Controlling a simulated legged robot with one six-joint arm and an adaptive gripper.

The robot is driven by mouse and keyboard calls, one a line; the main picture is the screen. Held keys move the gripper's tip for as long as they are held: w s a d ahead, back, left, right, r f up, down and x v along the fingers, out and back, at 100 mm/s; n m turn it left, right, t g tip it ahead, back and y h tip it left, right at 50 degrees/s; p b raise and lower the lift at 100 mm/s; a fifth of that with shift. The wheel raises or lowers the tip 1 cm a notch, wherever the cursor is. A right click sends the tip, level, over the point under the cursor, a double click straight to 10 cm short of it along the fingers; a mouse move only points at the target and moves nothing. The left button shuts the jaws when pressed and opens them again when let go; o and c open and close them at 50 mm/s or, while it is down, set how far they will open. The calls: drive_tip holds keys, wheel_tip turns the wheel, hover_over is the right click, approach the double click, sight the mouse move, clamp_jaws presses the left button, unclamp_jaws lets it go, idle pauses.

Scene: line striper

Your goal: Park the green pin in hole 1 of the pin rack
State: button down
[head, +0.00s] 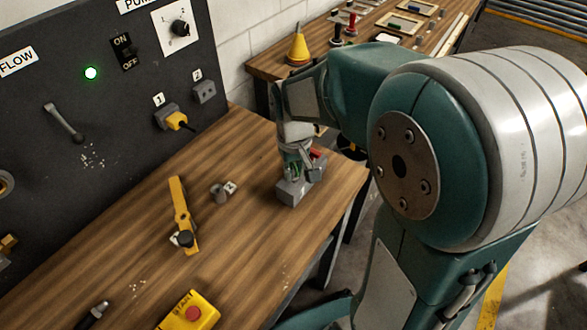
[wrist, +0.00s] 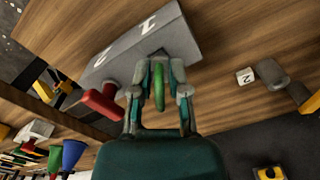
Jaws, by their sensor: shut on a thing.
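The pin rack (head: 291,194) is a grey block on the wooden bench, below my gripper (head: 299,166) in the head view. In the wrist view the rack (wrist: 135,45) shows the numbers 1 and 2. The green pin (wrist: 159,91) is between the fingers of my gripper (wrist: 158,80), which is shut on it. The pin's far end points at the rack's dark opening beside the number 1; I cannot tell how deep it sits. A red pin (wrist: 102,104) stands at the number 2 side. In the head view the fingers mostly hide the green pin.
A dark control panel (head: 80,110) stands behind. The bench's right edge is close to the rack.

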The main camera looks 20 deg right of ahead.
drive_tip(key=shift+f, duration=0.3)
drive_tip(key=c, duration=0.5)
unclamp_jaws()
drive_tip(key=shift+c, duration=0.2)
drive_tip(key=o, duration=0.3)
drive_tip(key=shift+o, duration=0.2)
drive_tip(key=shift+r, duration=3.45)
